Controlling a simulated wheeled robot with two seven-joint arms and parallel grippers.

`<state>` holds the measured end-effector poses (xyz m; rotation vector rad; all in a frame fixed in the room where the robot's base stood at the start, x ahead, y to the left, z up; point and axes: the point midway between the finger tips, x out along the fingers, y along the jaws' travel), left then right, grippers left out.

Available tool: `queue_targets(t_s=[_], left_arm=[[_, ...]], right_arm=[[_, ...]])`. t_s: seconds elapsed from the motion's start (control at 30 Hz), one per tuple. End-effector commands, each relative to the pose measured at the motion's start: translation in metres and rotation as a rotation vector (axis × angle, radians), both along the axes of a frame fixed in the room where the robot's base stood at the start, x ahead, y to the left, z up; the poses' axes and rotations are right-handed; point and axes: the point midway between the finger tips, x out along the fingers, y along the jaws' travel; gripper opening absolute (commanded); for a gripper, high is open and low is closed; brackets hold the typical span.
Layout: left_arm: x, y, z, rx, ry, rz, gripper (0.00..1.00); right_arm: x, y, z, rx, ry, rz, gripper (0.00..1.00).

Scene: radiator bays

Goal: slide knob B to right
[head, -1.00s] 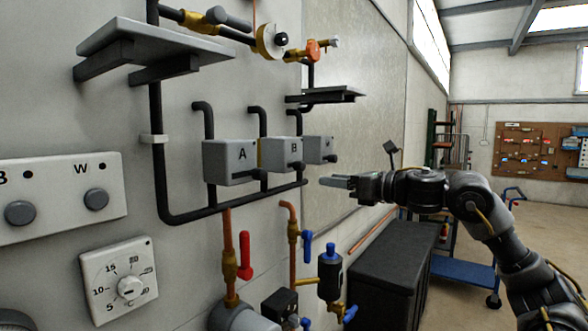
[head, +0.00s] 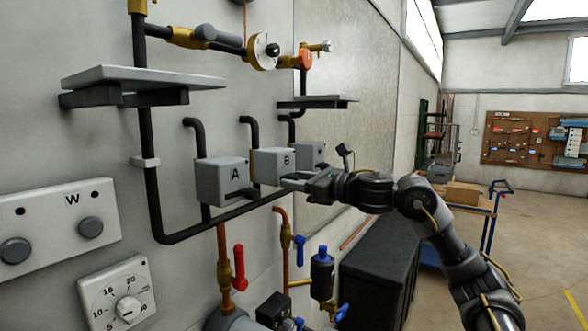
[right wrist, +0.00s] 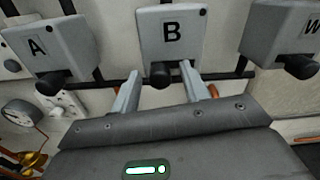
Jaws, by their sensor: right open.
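Grey box B (head: 272,166) is on the wall between box A and a third box, and it also shows in the right wrist view (right wrist: 171,32). Its dark knob B (right wrist: 160,75) sticks out at the lower edge, left of the box's middle in that view. My right gripper (right wrist: 162,90) is open, with one finger low on each side of knob B and a gap to each. In the head view my right gripper (head: 294,182) is just below and in front of box B, and hides its knob. My left gripper is not in view.
Box A (head: 222,181) with its knob (right wrist: 49,82) is to the left. Box W (right wrist: 283,35) with its knob (right wrist: 300,67) is to the right. A dark pipe (head: 235,212) runs beneath the boxes. A shelf (head: 318,102) juts out above.

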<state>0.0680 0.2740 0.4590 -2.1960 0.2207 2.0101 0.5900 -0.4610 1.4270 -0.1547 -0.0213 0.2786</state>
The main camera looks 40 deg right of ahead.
Motion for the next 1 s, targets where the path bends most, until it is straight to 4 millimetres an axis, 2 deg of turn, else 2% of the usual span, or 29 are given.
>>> queue_targets(t_s=[0.13,0.43,0.8,1.0], left_arm=[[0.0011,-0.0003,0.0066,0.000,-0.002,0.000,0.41],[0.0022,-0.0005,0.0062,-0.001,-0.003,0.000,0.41],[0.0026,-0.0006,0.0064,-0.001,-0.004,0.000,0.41],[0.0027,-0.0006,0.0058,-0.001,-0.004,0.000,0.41]], right_arm=[[0.0097,0.0030,0.0012,0.001,-0.001,-0.001,0.45],[0.0117,0.0034,-0.0007,-0.001,0.000,-0.001,0.45],[0.0115,0.0035,-0.0006,-0.001,0.000,0.000,0.00],[0.0120,0.0015,-0.0009,0.000,0.001,-0.001,0.00]])
